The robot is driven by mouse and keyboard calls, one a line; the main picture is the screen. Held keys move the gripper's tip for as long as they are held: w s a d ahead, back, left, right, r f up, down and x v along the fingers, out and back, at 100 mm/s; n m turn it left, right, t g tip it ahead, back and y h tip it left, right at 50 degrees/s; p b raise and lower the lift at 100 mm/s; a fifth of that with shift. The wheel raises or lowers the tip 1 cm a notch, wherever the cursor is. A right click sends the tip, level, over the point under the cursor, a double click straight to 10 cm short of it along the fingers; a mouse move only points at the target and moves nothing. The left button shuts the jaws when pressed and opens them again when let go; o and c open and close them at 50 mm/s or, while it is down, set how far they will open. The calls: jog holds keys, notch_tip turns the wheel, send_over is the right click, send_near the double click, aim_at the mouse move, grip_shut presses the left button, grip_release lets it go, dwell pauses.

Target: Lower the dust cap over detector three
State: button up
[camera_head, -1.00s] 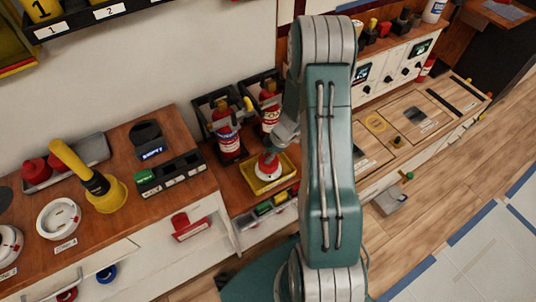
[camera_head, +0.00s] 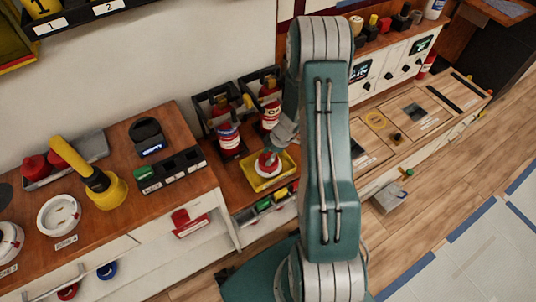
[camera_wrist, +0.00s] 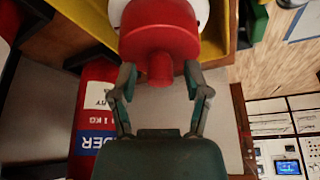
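A red dust cap (camera_head: 267,160) with a narrow knob sits on a white round body, which looks like a detector (camera_head: 268,172), in a yellow tray (camera_head: 285,180). Any number on that detector cannot be read. In the wrist view the red cap (camera_wrist: 160,30) fills the top middle, its knob pointing towards my gripper (camera_wrist: 160,77). My gripper's two fingers are spread on either side of the knob, with a visible gap on each side. They do not appear to touch it. In the head view my gripper is small and partly hidden by my arm.
Two red extinguishers (camera_head: 228,135) stand in dark holders just behind the yellow tray. On the left bench are white detectors (camera_head: 58,214), a yellow cup tool (camera_head: 105,190) and a grey tray (camera_head: 95,148) with red caps. A wooden panel bench (camera_head: 400,125) lies right of my arm.

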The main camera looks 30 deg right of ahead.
jog(key=shift+r, duration=0.1)
jog(key=v, duration=1.1)
jog(key=shift+d+r, duration=0.3)
